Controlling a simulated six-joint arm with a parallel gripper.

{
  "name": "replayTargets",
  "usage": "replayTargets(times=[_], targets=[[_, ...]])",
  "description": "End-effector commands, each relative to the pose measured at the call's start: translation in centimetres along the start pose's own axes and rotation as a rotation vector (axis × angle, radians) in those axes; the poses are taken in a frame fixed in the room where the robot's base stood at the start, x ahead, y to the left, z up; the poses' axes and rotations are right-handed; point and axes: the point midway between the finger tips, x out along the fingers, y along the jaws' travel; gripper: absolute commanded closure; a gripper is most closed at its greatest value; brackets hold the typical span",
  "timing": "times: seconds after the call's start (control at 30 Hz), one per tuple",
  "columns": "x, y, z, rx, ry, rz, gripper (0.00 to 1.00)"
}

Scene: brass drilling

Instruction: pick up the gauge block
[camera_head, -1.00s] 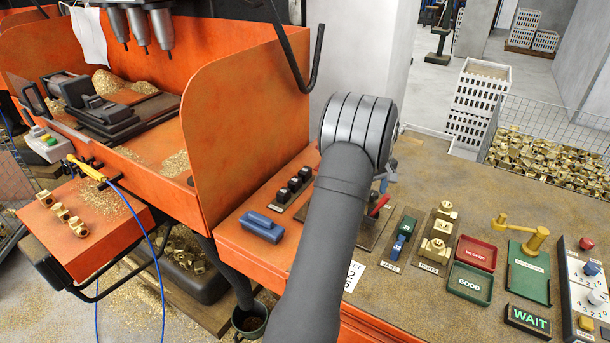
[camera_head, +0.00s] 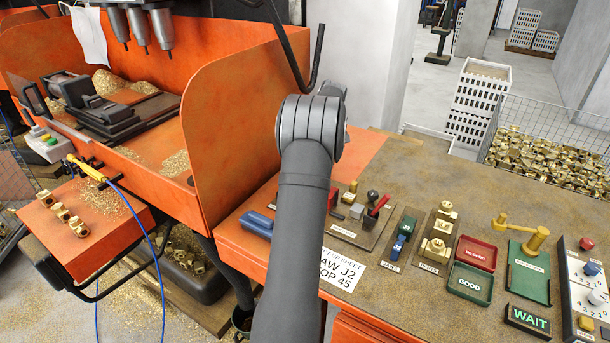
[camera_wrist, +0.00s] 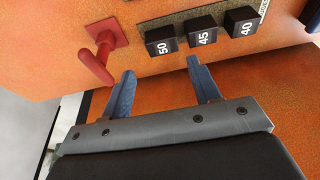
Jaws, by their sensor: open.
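I cannot tell for certain which piece is the gauge block. A blue and green pair of small blocks (camera_head: 402,240) sits on a narrow labelled plate on the bench. A small grey block (camera_head: 357,211) stands on the tool board to its left. In the wrist view, black blocks marked 50 (camera_wrist: 161,41), 45 (camera_wrist: 201,31) and 40 (camera_wrist: 243,21) stand in a row on a grey strip. My gripper (camera_wrist: 160,69) is open, with nothing between its blue fingers, just short of this row in the picture. In the head view my arm hides the gripper and the black blocks.
A red handle (camera_wrist: 98,62) stands left of the black blocks. The orange machine guard (camera_head: 235,120) rises left of my arm. A blue tool (camera_head: 257,224), a printed sheet (camera_head: 343,271), brass samples (camera_head: 437,235), red (camera_head: 477,253) and green (camera_head: 470,283) trays share the bench.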

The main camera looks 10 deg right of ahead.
Motion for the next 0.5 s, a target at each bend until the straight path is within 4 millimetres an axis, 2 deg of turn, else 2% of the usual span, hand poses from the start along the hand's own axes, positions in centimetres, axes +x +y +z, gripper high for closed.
replayTargets(times=[0.03,0.13,0.5], targets=[[1.2,-0.1,0.0,0.000,-0.001,-0.003,0.44],[2.6,0.0,0.0,0.000,-0.001,-0.001,0.44],[5.3,-0.2,-0.1,0.001,-0.001,-0.001,0.44]])
